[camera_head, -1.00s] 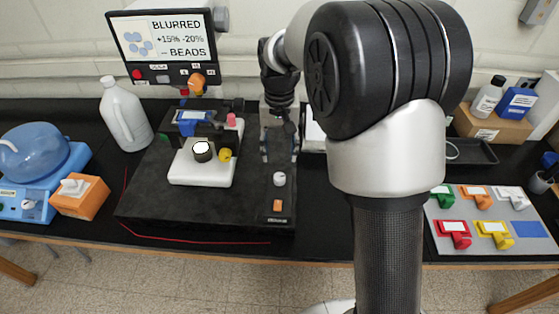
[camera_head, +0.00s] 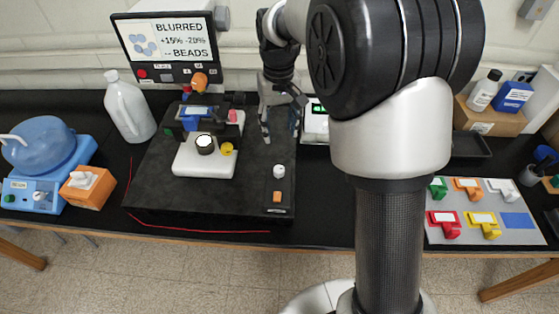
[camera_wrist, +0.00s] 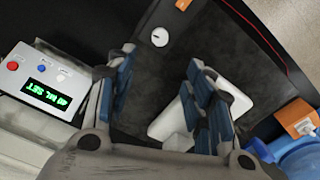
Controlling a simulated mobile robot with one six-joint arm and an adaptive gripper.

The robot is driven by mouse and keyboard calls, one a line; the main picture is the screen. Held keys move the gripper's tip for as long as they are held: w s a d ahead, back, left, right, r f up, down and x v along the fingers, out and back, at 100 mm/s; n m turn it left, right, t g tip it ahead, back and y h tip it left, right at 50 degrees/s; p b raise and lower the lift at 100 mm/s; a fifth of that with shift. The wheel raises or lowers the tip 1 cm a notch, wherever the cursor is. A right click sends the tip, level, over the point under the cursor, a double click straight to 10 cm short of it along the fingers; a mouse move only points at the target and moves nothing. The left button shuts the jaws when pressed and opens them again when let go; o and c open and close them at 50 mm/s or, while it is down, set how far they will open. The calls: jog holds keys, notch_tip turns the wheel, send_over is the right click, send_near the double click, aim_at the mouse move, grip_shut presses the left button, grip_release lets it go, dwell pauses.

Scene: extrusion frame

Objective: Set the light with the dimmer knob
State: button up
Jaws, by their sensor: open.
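The white dimmer knob (camera_head: 279,171) stands on a small panel at the right front of the black base plate (camera_head: 240,218). It also shows in the wrist view (camera_wrist: 159,37), just past my fingertips and touched by neither. My gripper (camera_head: 280,124) is open and empty, pointing down over the plate behind the knob. In the wrist view my gripper (camera_wrist: 160,60) has its two blue-padded fingers well apart. The microscope (camera_head: 203,162) stands left of it with a bright light disc (camera_head: 205,141). The screen (camera_head: 172,47) reads "BLURRED +15% -20% -- BEADS".
An orange switch (camera_head: 277,197) sits in front of the knob. A white box with a green display (camera_wrist: 42,82) stands beside the plate. A white jug (camera_head: 130,108), a blue bath (camera_head: 45,165) and an orange box (camera_head: 88,189) are left. Coloured parts lie on a grey mat (camera_head: 485,233).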

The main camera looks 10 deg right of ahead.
aim_at(279, 169)
notch_tip(279, 169, down, 17)
jog(key=b, duration=0.3)
jog(key=shift+r, duration=0.2)
jog(key=shift+c, duration=0.3)
jog(key=c, duration=1)
jog(key=shift+n, duration=0.4)
jog(key=o, duration=1.1)
jog(key=shift+c, duration=0.2)
jog(key=shift+r, duration=0.1)
notch_tip(279, 169, up, 12)
dwell(0.4)
